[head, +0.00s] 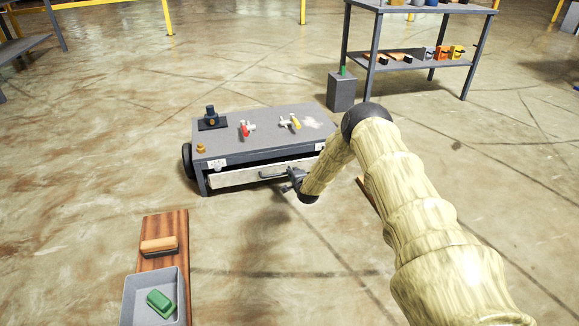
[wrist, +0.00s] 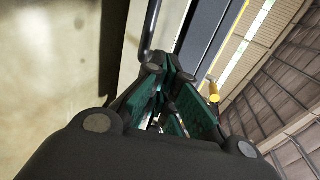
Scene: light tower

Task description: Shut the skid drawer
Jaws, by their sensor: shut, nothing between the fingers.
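The skid (head: 262,146) is a low grey cart in the middle of the head view. Its pale drawer front (head: 235,178) shows under the top, with a dark gap above it; it looks a little out, though how far I cannot tell. A dark bar handle (head: 272,172) is on the drawer front. My gripper (head: 287,184) is shut and empty, at the drawer front just right of the handle. In the wrist view the fingers (wrist: 168,75) are together close by the dark handle (wrist: 150,30); whether they touch the drawer is not clear.
Red (head: 246,129) and yellow (head: 291,122) valves stand on the skid top. A wooden board (head: 176,226) with a brush and a grey bin (head: 132,290) holding a green item are at front left. A shelf table (head: 405,68) stands behind right.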

